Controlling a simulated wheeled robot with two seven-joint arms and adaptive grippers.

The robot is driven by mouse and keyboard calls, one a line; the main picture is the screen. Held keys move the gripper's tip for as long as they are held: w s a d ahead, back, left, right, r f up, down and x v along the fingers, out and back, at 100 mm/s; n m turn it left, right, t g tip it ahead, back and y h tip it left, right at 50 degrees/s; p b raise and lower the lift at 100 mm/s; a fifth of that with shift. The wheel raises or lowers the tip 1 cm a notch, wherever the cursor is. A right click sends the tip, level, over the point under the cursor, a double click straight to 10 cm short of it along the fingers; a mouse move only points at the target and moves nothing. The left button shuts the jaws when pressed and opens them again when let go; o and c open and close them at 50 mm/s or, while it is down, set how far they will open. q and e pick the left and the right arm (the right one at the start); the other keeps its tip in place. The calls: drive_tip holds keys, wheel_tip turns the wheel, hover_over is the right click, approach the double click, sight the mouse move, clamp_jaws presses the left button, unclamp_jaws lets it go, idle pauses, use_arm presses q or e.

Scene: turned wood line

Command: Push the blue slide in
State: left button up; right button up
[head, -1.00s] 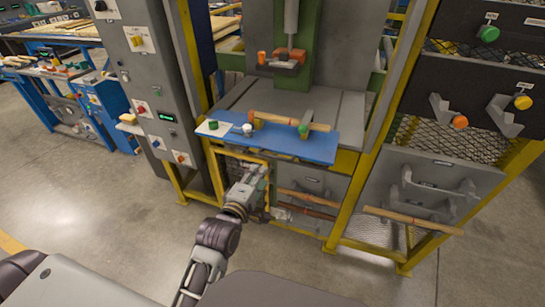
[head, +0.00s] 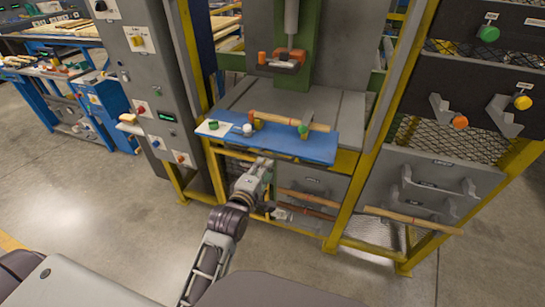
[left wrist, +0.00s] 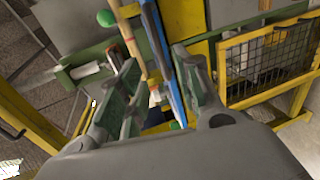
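The blue slide (head: 310,149) is a flat blue plate sticking out from the front of the press. It carries a wooden bar (head: 290,121) in supports, a green knob (head: 303,128) and a white round piece (head: 247,129). My left gripper (head: 266,164) is just in front of and below the slide's front edge. In the left wrist view the left gripper (left wrist: 160,92) has its fingers apart, with the slide's blue edge (left wrist: 158,40) showing between them in the picture. I cannot tell whether it touches the slide. My right gripper is not in view.
The yellow press frame (head: 349,207) stands around the slide, with a wire mesh panel (left wrist: 265,58) beside the gripper. Wooden bars (head: 312,198) rest below the slide. A grey control cabinet (head: 150,85) stands left. The floor (head: 90,210) at left is clear.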

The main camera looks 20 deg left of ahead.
sight(273, 156)
use_arm(q)
drive_tip(key=x, duration=0.9)
drive_tip(key=shift+w, duration=0.3)
drive_tip(key=c, duration=0.7)
clamp_jaws()
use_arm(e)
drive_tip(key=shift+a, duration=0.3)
